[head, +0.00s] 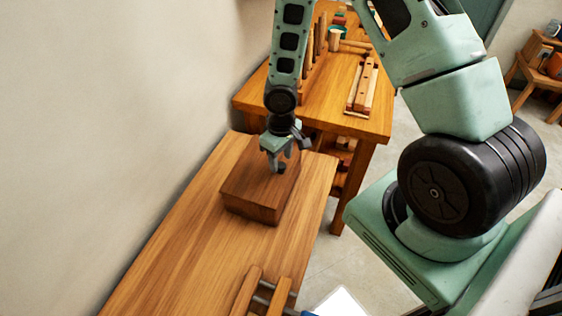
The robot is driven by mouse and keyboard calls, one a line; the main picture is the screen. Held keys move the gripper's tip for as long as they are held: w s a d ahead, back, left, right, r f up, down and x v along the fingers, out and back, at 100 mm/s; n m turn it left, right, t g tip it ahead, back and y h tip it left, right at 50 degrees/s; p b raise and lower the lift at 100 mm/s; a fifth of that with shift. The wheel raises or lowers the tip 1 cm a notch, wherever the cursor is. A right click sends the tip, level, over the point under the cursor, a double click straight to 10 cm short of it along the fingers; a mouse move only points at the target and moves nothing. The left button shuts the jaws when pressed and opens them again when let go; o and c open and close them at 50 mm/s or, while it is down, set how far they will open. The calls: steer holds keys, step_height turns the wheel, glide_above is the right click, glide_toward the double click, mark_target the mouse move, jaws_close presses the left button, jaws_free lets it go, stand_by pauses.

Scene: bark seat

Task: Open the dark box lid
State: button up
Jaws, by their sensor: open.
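The dark box (251,206) is a dark brown wooden block shape on the nearer wooden table, close to its far end. Its lid (245,178) looks flat on top and closed; I cannot make out the seam. My gripper (276,170) points down over the box's upper right part, with its fingers apart and nothing seen between them. The fingertips look very near the lid, but I cannot tell whether they touch it. My gripper and wrist hide part of the box's far side.
The nearer table (185,240) has bare room left of and in front of the box. A wooden clamp-like object (262,291) lies at its front edge. A second table (376,125) behind carries wooden tools. A wall (110,110) runs along the left.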

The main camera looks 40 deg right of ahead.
steer(key=shift+f, duration=0.75)
